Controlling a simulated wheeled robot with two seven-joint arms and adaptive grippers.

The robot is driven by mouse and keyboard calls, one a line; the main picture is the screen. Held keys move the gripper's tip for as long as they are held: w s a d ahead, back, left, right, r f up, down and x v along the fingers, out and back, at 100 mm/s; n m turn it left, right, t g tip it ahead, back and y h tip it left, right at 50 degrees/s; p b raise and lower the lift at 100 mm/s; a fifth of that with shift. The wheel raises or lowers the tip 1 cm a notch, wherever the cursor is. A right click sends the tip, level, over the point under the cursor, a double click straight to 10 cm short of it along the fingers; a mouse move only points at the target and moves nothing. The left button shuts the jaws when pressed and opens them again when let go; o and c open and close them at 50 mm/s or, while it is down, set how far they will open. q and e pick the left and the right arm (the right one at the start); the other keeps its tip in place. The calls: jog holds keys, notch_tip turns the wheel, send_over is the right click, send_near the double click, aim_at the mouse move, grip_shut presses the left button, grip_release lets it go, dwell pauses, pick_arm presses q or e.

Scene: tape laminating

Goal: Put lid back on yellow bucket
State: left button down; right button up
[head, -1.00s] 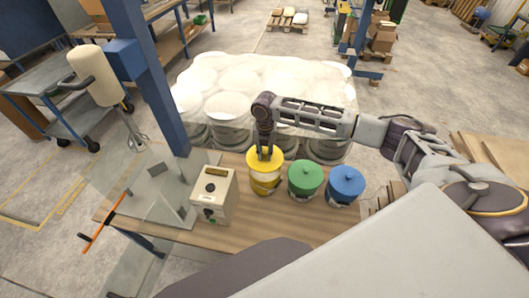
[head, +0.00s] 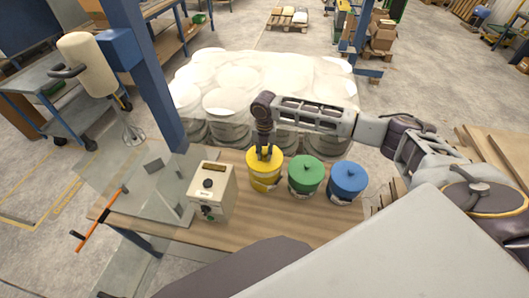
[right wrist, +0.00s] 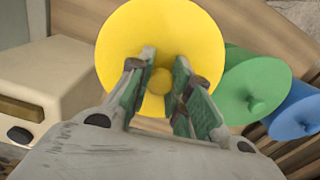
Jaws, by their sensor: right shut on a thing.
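The yellow bucket (head: 264,181) stands on the wooden table, left of the green and blue buckets. Its yellow lid (head: 253,161) sits at the bucket's top, with no clear gap visible between lid and rim. My right gripper (head: 264,153) points down over the lid and is shut on its knob. In the right wrist view the lid (right wrist: 120,40) fills the top middle, with the round knob (right wrist: 160,82) between the fingertips (right wrist: 163,72). The lid hides the bucket's body there. My left gripper is not in view.
A green bucket (head: 305,177) and a blue bucket (head: 347,182) stand close on the right, both lidded. A beige box device (head: 212,191) stands close on the left. Many white-topped drums (head: 230,102) stand behind the table. A blue post (head: 160,90) rises at the left.

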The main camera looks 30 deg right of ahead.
aim_at(264, 157)
jog(key=shift+f+b, duration=0.5)
jog(key=shift+f, duration=1.15)
jog(key=shift+p, duration=0.85)
dwell(1.1)
jog(key=shift+f+p, duration=0.15)
jog(key=shift+p, duration=0.7)
dwell(1.9)
dwell(0.3)
jog(key=o, duration=1)
jog(key=shift+c, duration=0.2)
